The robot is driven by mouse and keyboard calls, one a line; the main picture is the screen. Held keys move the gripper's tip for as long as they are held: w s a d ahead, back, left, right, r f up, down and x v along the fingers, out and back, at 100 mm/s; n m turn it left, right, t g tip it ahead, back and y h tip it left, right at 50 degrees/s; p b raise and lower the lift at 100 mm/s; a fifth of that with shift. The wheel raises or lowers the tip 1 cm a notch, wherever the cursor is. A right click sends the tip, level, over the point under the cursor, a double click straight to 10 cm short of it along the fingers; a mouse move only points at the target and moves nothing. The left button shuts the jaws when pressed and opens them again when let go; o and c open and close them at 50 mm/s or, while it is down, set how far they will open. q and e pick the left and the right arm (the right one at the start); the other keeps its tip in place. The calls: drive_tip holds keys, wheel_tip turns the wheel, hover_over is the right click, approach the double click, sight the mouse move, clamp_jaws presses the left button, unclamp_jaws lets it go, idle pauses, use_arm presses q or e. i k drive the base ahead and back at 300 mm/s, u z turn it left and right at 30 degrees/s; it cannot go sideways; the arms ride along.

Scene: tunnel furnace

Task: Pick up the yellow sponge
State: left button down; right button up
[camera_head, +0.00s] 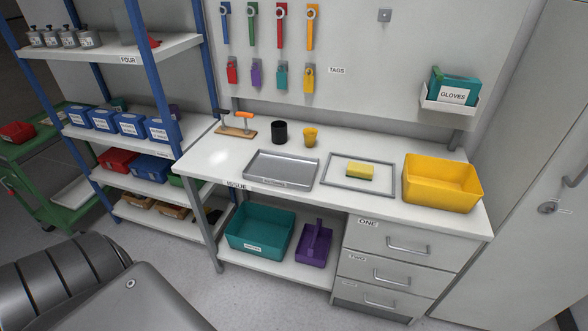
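The yellow sponge (360,171) is a small block with a darker underside. It lies inside a grey rectangular frame outline (334,184) on the white workbench, between a grey metal tray on its left and a large yellow bin on its right. Nothing is touching the sponge. Neither of my grippers shows in the head view. Dark grey rounded parts at the lower left look like parts of my own body.
The workbench (215,159) also holds the metal tray (281,183), yellow bin (437,197), black cup (279,132), yellow cup (310,137) and an orange-handled tool (243,117). Drawers (385,268) sit below on the right. A blue-post shelf (150,166) stands left. Floor in front is clear.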

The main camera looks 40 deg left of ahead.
sight(359, 170)
drive_tip(key=u, duration=1.7)
drive_tip(key=i, duration=1.2)
drive_tip(key=z, duration=0.4)
